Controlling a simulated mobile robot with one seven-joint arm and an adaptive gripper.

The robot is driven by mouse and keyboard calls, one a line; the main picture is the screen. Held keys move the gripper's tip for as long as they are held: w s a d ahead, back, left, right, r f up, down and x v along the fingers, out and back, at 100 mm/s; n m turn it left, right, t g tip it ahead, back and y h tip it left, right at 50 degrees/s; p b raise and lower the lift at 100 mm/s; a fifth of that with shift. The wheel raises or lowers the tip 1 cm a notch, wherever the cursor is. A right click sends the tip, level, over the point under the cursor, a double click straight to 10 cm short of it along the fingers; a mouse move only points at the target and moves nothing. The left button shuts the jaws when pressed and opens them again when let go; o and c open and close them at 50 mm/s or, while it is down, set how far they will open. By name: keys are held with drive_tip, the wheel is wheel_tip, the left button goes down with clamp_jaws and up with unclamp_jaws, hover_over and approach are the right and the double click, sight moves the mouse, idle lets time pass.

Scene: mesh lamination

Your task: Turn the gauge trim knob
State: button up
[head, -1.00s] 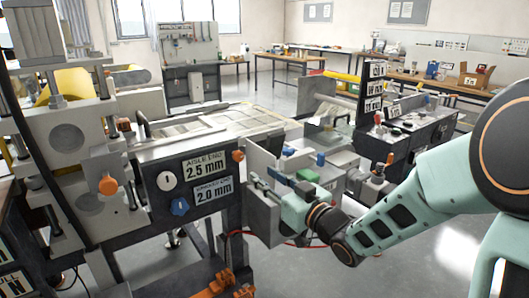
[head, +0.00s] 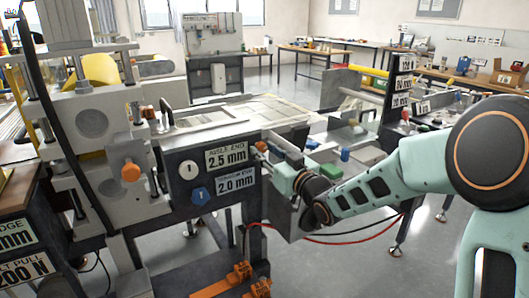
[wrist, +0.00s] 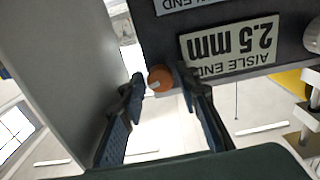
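An orange knob (head: 261,146) sits at the right end of the dark panel, beside the "AISLE END 2.5 mm" plate (head: 227,156). In the wrist view this orange knob (wrist: 160,78) has a pale mark and shows between my fingertips. My gripper (wrist: 161,84) is open, one finger on each side of the knob in the picture; I cannot tell whether either touches it. In the head view my gripper (head: 268,157) is at the panel's right end, mostly hidden by the wrist. No readable label names the gauge trim knob.
The panel also has a white knob (head: 189,170), a blue knob (head: 200,195) and a lower plate reading 2.0 mm (head: 236,182). A larger orange knob (head: 130,172) is on the grey machine at left. A grey plate (wrist: 75,60) stands close beside my fingers.

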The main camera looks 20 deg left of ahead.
drive_tip(key=shift+w+a, duration=0.15)
clamp_jaws()
